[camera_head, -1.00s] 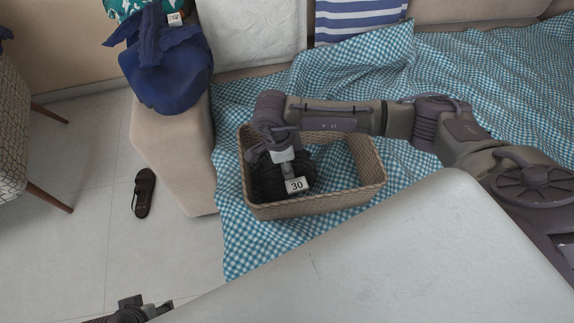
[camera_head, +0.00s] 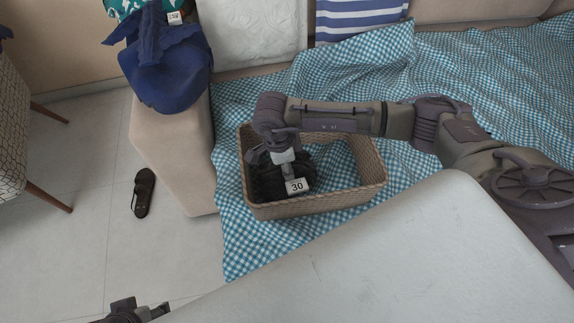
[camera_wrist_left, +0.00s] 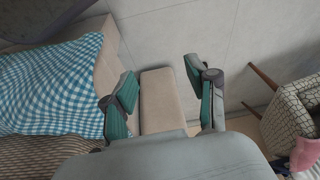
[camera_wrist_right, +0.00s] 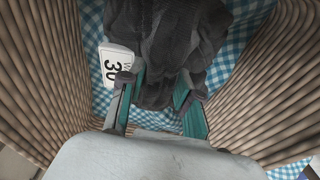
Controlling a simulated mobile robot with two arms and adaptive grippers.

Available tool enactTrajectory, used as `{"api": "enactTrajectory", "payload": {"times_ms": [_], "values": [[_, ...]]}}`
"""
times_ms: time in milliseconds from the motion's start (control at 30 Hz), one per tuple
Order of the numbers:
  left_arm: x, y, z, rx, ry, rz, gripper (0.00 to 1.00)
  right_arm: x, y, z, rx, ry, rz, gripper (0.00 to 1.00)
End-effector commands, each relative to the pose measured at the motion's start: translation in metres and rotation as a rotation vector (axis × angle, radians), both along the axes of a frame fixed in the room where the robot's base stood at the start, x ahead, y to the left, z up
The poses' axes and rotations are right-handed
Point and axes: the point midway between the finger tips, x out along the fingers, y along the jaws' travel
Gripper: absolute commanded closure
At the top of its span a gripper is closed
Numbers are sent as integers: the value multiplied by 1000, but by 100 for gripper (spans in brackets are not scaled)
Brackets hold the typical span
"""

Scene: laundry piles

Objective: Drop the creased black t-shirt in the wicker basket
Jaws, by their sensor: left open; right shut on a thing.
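The wicker basket (camera_head: 330,204) stands on the checked blanket in the head view, and its walls rise on both sides in the right wrist view (camera_wrist_right: 40,75). The black t-shirt (camera_head: 267,182) is a dark bunched heap inside the left part of the basket, with a white tag reading 30 (camera_head: 297,186). My right gripper (camera_head: 288,172) reaches down into the basket. In the right wrist view, its fingers (camera_wrist_right: 158,105) are shut on the dark t-shirt (camera_wrist_right: 165,40). My left gripper (camera_wrist_left: 165,100) is open and empty, above the floor and sofa arm.
A blue garment (camera_head: 170,70) lies on the sofa arm. A dark shoe (camera_head: 143,192) is on the floor. A patterned chair (camera_head: 12,130) stands at the left. The right part of the basket is empty, and a pale surface fills the front.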

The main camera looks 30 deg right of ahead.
Motion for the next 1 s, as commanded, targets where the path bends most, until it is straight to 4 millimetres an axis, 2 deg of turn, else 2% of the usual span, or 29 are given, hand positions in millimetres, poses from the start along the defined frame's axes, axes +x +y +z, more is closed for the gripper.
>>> {"api": "enactTrajectory", "payload": {"times_ms": [167,600,633,767,1000], "values": [[-6,0,3,0,9,1,42,0,0,-2,0,-1,0,100],[-5,2,18,4,-12,-2,42,0,0,-5,0,-1,0,100],[-5,2,18,4,-12,-2,42,0,0,-5,0,0,0,66],[-6,3,17,5,-10,-2,42,0,0,-5,0,0,0,44],[-6,3,16,6,-8,-2,42,0,0,-5,0,0,0,42]]}}
